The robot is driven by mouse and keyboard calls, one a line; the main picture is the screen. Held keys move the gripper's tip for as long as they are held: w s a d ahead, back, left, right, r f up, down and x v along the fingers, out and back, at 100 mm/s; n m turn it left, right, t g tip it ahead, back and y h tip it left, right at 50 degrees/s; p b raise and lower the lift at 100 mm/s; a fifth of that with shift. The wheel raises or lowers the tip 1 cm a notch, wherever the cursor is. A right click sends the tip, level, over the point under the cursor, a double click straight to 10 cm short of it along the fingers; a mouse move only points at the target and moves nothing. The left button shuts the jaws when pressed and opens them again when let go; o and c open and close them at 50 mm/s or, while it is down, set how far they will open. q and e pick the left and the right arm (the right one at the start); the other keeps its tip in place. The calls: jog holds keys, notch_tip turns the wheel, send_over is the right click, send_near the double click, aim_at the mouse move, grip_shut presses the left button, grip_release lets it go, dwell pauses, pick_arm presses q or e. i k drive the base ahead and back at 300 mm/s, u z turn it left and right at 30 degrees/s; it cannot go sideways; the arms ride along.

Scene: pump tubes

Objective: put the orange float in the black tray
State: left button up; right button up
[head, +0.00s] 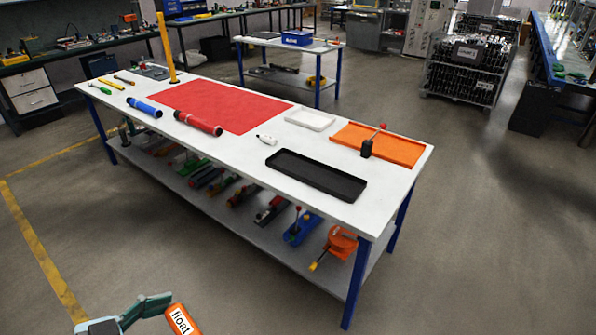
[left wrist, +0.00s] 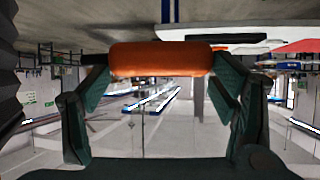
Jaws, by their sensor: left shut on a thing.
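In the left wrist view the float (left wrist: 160,59) lies across between the two fingertips of my left gripper (left wrist: 162,75). The black tray (head: 316,176) lies flat on the white table near its front right edge and looks empty. My right gripper is not in view.
The white table (head: 240,155) also bears a red mat (head: 222,105), a white tray (head: 310,120), an orange tray (head: 400,150) with a black and red lever (head: 367,148), a small white bottle (head: 266,140), blue and red tubes and an upright yellow pole (head: 166,47). Several things fill its lower shelf.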

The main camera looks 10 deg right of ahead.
aim_at(314, 175)
jog(key=z, duration=0.8)
jog(key=i, duration=1.65)
